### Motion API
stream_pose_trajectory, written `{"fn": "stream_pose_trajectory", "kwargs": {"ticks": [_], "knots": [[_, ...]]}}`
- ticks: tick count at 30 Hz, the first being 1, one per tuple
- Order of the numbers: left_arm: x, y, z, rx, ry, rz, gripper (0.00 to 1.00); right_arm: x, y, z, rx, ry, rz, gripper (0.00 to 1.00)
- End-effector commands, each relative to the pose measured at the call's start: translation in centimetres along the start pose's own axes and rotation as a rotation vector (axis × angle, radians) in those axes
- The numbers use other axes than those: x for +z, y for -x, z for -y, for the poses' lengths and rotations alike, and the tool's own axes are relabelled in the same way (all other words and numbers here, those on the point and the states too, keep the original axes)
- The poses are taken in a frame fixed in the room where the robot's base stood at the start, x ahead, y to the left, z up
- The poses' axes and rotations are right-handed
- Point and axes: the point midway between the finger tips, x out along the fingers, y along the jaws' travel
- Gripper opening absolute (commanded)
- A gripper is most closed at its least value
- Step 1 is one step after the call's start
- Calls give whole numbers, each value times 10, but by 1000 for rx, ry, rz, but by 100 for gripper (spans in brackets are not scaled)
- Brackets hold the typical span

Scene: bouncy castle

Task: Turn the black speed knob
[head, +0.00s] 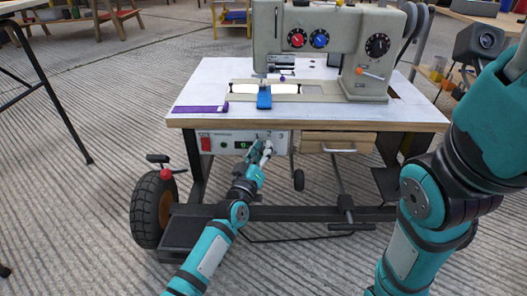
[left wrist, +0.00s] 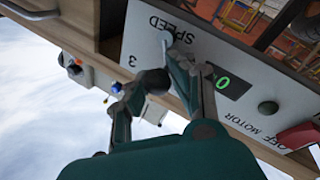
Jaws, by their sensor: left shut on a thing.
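The control panel (head: 220,142) is a pale plate under the front edge of the sewing table, with a lit green display. In the head view my left gripper (head: 260,152) is at the panel's right part, just below the numbers, and covers the speed knob there. In the left wrist view the black speed knob (left wrist: 153,82) shows as a dark round shape between the fingers, near the SPEED lettering and the number 3. My left gripper is shut on it.
A sewing machine (head: 330,40) stands on the white table (head: 215,80). A red switch (head: 206,143) is at the panel's left end. A wooden drawer (head: 340,142) is just right of the panel. A wheel (head: 152,208) and frame bars are below.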

Motion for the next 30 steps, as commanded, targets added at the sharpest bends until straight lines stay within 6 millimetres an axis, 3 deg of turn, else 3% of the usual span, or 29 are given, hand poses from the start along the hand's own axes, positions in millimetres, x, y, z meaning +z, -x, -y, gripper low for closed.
{"fn": "stream_pose_trajectory", "kwargs": {"ticks": [16, 17, 21, 30], "knots": [[-6, 0, 2, -1, 5, -16, 0, -1, 1, 0, 0, 0, 0, 40], [-6, 0, 2, -1, 5, -16, 26, -1, 1, 0, 0, 0, 0, 40], [-5, 0, 2, -1, 7, -15, 44, -1, 1, 0, 0, 0, -1, 40], [-2, 0, 1, 0, 9, -8, 47, 0, 1, 0, 3, 0, 1, 40]]}}
